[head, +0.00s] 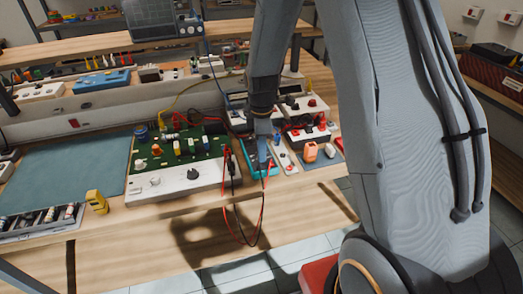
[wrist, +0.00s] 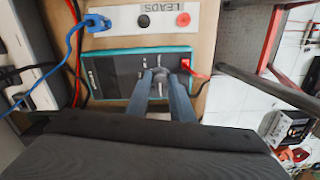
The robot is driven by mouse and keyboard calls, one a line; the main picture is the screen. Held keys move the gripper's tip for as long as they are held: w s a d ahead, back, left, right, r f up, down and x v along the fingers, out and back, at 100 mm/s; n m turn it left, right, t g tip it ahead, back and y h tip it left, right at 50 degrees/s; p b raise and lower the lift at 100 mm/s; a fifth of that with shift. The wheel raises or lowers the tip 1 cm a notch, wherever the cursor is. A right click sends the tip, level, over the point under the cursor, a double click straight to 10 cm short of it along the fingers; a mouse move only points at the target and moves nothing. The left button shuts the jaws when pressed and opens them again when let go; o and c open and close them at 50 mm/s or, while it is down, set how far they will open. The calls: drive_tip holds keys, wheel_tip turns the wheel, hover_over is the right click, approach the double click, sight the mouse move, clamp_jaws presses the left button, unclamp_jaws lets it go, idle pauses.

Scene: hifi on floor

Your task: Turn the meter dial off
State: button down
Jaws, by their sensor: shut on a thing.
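The meter (wrist: 113,77) is a dark-faced box with a teal case, lying on the wooden bench in the wrist view. In the head view its teal edge (head: 272,171) shows beside my gripper and most of it is hidden. The dial (wrist: 160,73) is a small grey knob on the meter's face. My gripper (wrist: 161,78) has its two blue-grey fingers shut on the dial, one on each side. In the head view my gripper (head: 263,160) points down onto the meter near the bench's front edge. The dial's pointer setting is not readable.
A red lead (wrist: 197,70) plugs into the meter beside the fingers. A white LEADS panel (wrist: 150,20) with black and red sockets sits alongside. A green circuit board (head: 180,160) stands left of my gripper, with red and black leads hanging over the bench front.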

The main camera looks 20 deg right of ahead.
idle(0.3)
drive_tip(key=c, duration=1.6)
unclamp_jaws()
drive_tip(key=shift+o, duration=0.2)
drive_tip(key=shift+r+b, duration=1)
drive_tip(key=shift+r, duration=2.95)
drive_tip(key=s+r+m+t, duration=0.1)
drive_tip(key=s+r+m, duration=0.1)
drive_tip(key=s+m, duration=1.3)
drive_tip(key=s, duration=0.3)
drive_tip(key=shift+m, duration=0.4)
